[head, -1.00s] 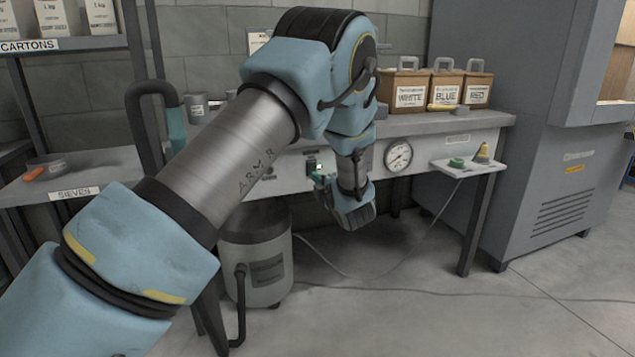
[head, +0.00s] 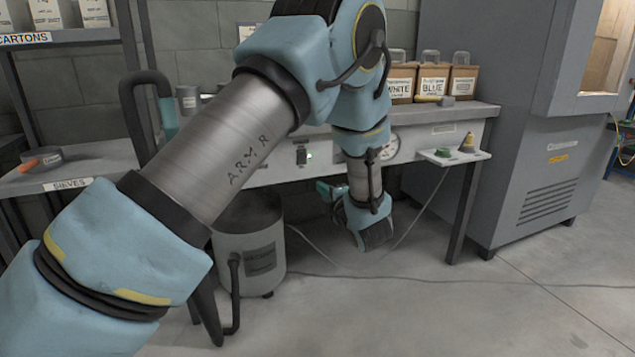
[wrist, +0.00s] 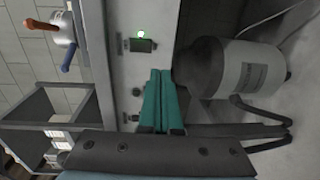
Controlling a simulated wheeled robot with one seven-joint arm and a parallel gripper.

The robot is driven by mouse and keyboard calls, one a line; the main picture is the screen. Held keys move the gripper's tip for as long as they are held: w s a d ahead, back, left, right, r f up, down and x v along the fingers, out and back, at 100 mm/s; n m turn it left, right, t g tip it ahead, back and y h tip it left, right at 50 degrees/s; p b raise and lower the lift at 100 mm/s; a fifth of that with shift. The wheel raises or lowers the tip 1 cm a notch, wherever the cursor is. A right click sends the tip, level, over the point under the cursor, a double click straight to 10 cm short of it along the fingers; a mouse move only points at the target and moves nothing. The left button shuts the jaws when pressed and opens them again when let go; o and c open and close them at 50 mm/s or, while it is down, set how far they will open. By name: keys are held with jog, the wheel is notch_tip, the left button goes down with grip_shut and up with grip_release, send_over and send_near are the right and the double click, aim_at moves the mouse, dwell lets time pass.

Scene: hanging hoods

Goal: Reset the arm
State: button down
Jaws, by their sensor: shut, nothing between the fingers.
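My arm reaches from the lower left of the head view, up over the bench and down again. My gripper (head: 327,190) hangs at the arm's end in front of the bench's front panel, partly hidden behind my own wrist. In the wrist view my gripper's teal fingers (wrist: 160,90) lie together, with nothing between them. They point towards the panel area with a small switch box with a green light (wrist: 142,44). The fingers look apart from the panel.
A grey canister (head: 250,250) stands under the bench (head: 275,172). Bins marked WHITE (head: 400,87) and BLUE (head: 433,83) stand on top. A small side shelf (head: 455,157) juts out right, beside a large grey cabinet (head: 545,165). A cable crosses the open floor.

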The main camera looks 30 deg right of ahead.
jog(key=shift+s, duration=0.45)
jog(key=w+a+r+m+g+h, duration=0.1)
jog(key=w+a+m+g, duration=0.25)
jog(key=a, duration=0.45)
jog(key=w+a+m+g, duration=0.3)
jog(key=w+a+m, duration=0.2)
jog(key=a, duration=0.4)
jog(key=s+a+m+g+y, duration=0.1)
jog(key=s+a+m+g, duration=0.3)
jog(key=s+a, duration=0.7)
jog(key=s+a+m+g+y, duration=0.2)
jog(key=s+a+m+g, duration=0.4)
jog(key=a, duration=0.9)
notch_tip(320, 180, up, 27)
jog(key=s+a+t+p, duration=0.1)
jog(key=s+p, duration=0.1)
jog(key=p, duration=2.4)
jog(key=shift+s+f+n, duration=0.15)
jog(key=shift+s+n, duration=0.05)
jog(key=shift+n, duration=0.15)
